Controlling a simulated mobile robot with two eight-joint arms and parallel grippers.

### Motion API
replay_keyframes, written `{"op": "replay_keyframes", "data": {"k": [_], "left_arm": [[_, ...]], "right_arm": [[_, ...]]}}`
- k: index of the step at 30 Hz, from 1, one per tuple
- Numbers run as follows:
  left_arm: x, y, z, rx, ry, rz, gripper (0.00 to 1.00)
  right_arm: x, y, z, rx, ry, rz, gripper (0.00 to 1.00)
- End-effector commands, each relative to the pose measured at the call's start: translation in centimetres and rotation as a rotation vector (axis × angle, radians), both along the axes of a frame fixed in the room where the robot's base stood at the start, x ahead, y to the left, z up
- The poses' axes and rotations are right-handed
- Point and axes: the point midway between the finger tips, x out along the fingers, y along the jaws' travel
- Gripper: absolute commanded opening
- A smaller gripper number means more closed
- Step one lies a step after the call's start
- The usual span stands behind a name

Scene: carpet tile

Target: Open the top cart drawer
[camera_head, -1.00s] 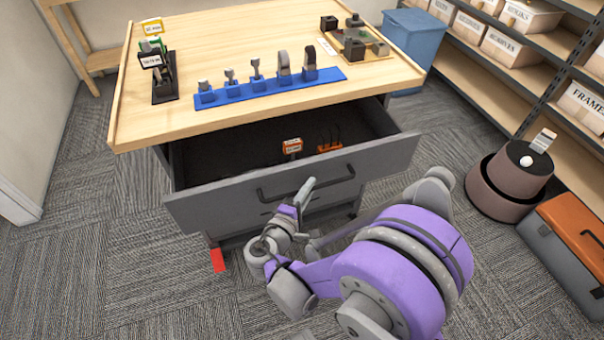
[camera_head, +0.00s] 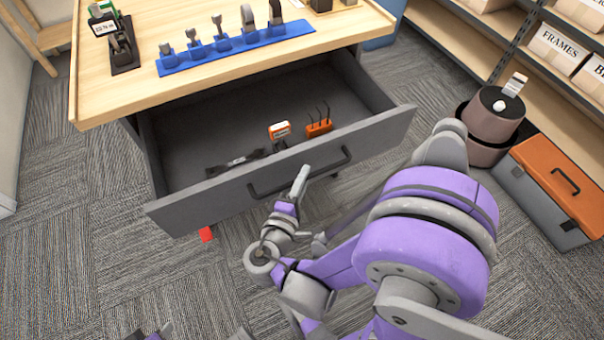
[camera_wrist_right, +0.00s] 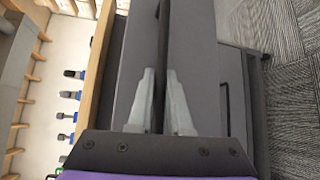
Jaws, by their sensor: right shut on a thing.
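The cart's top drawer (camera_head: 390,134) is pulled well out below the wooden top, its dark inside showing. Its black bar handle (camera_head: 335,166) runs along the grey front. My right gripper (camera_head: 301,180) is at this handle; in the right wrist view its two grey fingers (camera_wrist_right: 162,100) are closed on either side of the dark handle bar (camera_wrist_right: 162,50). Inside the drawer lie an orange block with dark prongs (camera_head: 319,128), an orange-and-white item (camera_head: 279,130) and a flat dark tool (camera_head: 236,162). Small grey and purple parts at the bottom edge may be my left gripper (camera_head: 152,333); its jaws are unclear.
The wooden cart top (camera_head: 210,90) carries a blue rack (camera_head: 240,48) of tools. An orange-lidded toolbox (camera_head: 548,190) and a round brown stand (camera_head: 490,125) sit at right, near shelves. Carpet at left is clear.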

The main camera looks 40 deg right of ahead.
Motion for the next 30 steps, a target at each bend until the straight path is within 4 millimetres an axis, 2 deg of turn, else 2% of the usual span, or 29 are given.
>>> {"op": "replay_keyframes", "data": {"k": [6, 7, 12, 23, 30], "left_arm": [[0.0, 0.0, 0.0, 0.000, 0.000, 0.000, 0.50], [0.0, 0.0, 0.0, 0.000, 0.000, 0.000, 0.50], [0.0, 0.0, 0.0, 0.000, 0.000, 0.000, 0.50], [0.0, 0.0, 0.1, 0.000, 0.000, 0.000, 0.50], [0.0, 0.0, 0.5, 0.000, -0.002, 0.000, 0.50]], "right_arm": [[0.0, 0.0, 0.0, 0.001, 0.001, 0.000, 0.00], [0.0, 0.0, 0.0, 0.001, 0.001, 0.000, 0.19], [0.0, 0.0, 0.0, 0.001, 0.001, 0.000, 0.47], [-0.1, 0.4, 0.1, 0.000, 0.000, 0.002, 0.47], [-1.8, 3.4, 0.6, 0.003, 0.000, 0.009, 0.47]]}}
